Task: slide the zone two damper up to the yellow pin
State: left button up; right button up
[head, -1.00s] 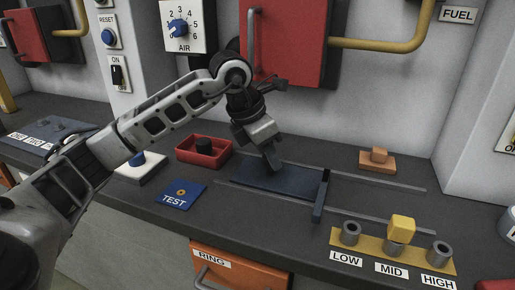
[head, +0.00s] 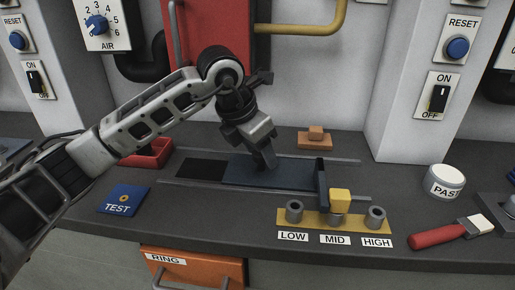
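The zone two damper (head: 292,173) is a flat blue-grey plate with an upright crossbar at its right end. It lies between two rails on the dark bench, with a black opening at its left. The yellow pin (head: 341,196) is a yellow block standing in the middle socket, labelled MID. The crossbar's near end is just left of the pin; I cannot tell whether they touch. My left gripper (head: 268,160) is down at the plate's middle and seems shut on a tab there, mostly hidden by the fingers. My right gripper is out of view.
Empty grey sockets at LOW (head: 294,211) and HIGH (head: 376,217) flank the pin. An orange block (head: 315,141) sits behind the rails. A blue TEST plate (head: 124,199) and red tray (head: 152,153) are left. A brush (head: 440,235) and paste tub (head: 444,180) are right.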

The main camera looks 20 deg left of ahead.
pick_arm(q)
jog(key=shift+r, duration=0.1)
jog(key=v, duration=1.6)
